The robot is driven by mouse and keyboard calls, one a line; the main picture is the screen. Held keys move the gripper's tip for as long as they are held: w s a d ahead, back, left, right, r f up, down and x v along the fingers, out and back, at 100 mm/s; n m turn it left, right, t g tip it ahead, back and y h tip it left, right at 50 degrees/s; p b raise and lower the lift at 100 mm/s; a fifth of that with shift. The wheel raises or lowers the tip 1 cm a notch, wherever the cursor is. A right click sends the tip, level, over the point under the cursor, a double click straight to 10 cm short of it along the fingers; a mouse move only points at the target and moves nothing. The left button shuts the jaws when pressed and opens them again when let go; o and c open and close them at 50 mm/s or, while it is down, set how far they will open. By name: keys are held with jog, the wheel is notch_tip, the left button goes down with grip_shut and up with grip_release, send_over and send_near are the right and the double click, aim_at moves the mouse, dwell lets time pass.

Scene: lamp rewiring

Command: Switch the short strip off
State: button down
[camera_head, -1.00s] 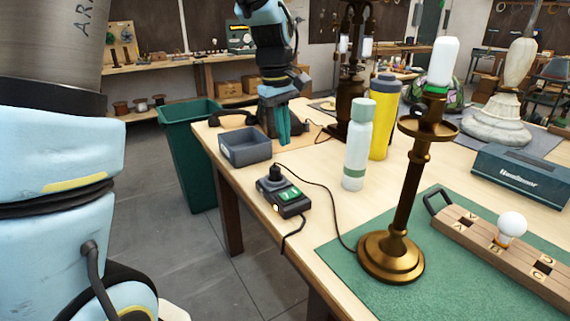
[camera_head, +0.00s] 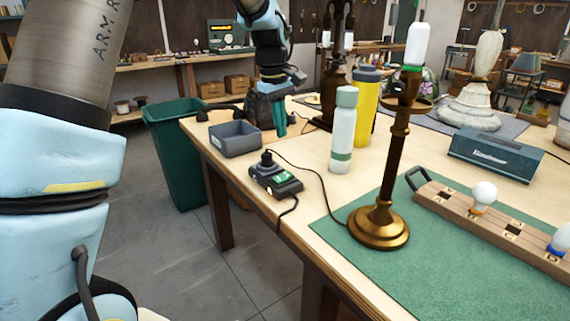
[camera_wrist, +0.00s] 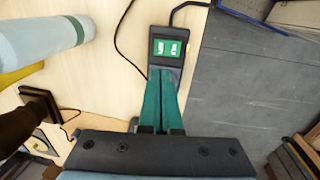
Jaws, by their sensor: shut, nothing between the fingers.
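The short strip (camera_head: 276,181) is a small black block on the table near its left edge, with a black plug (camera_head: 267,160) at its far end and a green switch face. In the wrist view the strip (camera_wrist: 176,36) lies beyond the fingertips, its green switch (camera_wrist: 168,47) showing two white marks. My gripper (camera_head: 281,131) is shut and empty, pointing down above the table, behind the strip in the head view. In the wrist view its teal fingers (camera_wrist: 160,72) cover the strip's plug end. I cannot tell the height gap.
A grey bin (camera_head: 235,139) stands behind the strip. A pale bottle (camera_head: 343,132), yellow bottle (camera_head: 364,105) and brass lamp (camera_head: 379,226) stand to its right. Cords run from the strip. A bulb holder (camera_head: 500,225) lies on the green mat (camera_head: 400,285). Floor lies left of the table.

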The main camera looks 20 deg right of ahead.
aim_at(286, 174)
jog(key=f+p, duration=0.1)
jog(key=f, duration=0.2)
jog(key=d+f+p, duration=0.1)
jog(key=f, duration=0.3)
jog(key=f+p, duration=0.1)
jog(key=f, duration=0.3)
jog(key=shift+w+d, duration=0.1)
jog(key=shift+d, duration=0.05)
jog(key=shift+f, duration=0.25)
jog(key=shift+d+f+b, duration=0.15)
jog(key=shift+f+b, duration=0.15)
jog(key=shift+f, duration=0.15)
jog(key=shift+r, duration=0.2)
jog(key=shift+a+r+p, duration=0.1)
jog(key=shift+a+p, duration=0.2)
jog(key=shift+a, duration=0.55)
